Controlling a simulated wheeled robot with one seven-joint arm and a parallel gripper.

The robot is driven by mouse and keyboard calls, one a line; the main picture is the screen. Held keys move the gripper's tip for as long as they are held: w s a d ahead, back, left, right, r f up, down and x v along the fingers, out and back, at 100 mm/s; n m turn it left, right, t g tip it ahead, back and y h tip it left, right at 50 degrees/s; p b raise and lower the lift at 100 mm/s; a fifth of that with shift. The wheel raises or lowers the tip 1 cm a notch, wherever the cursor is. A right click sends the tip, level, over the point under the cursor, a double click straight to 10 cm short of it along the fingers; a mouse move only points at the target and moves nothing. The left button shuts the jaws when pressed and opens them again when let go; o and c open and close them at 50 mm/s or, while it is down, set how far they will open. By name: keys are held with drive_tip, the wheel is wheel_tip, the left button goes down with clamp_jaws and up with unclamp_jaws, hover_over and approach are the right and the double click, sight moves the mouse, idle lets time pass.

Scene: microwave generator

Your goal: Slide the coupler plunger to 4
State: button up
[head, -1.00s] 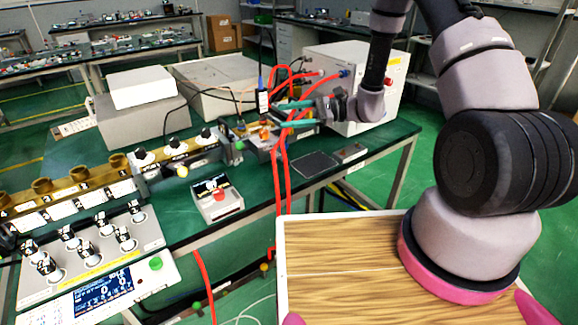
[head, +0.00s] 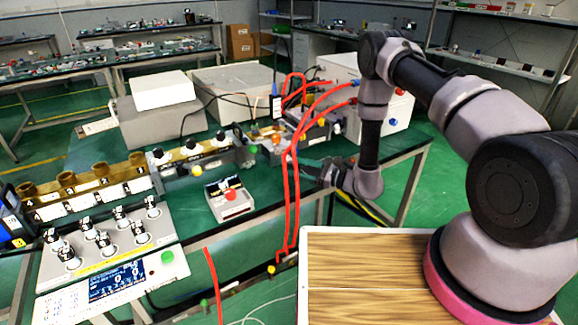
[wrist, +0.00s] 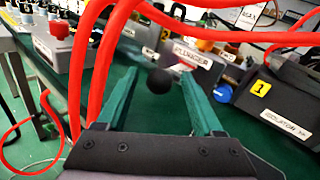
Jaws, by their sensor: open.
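My gripper (wrist: 157,70) is open, with one teal finger on each side of the wrist view. A round black knob (wrist: 160,81) shows between the fingers, apart from both as far as I can see. Just beyond it is a white label (wrist: 192,54) reading PLUNGER. I cannot tell the plunger's present position, and no scale for it is readable. In the head view my gripper (head: 322,172) is at the bench's front edge, right of the red hoses; its fingers are hardly visible and the knob cannot be made out.
Red hoses (wrist: 95,60) cross the wrist view's left and top, close to my gripper. A block labelled ISOLATOR (wrist: 285,123) stands at right. A small box with a red button (head: 231,198) sits on the green bench. A brass waveguide (head: 85,182) numbered 1 to 4 lies left.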

drive_tip(key=shift+x, duration=2.05)
clamp_jaws()
drive_tip(key=shift+s, duration=0.1)
drive_tip(key=shift+s+a, duration=0.1)
drive_tip(key=shift+s, duration=0.05)
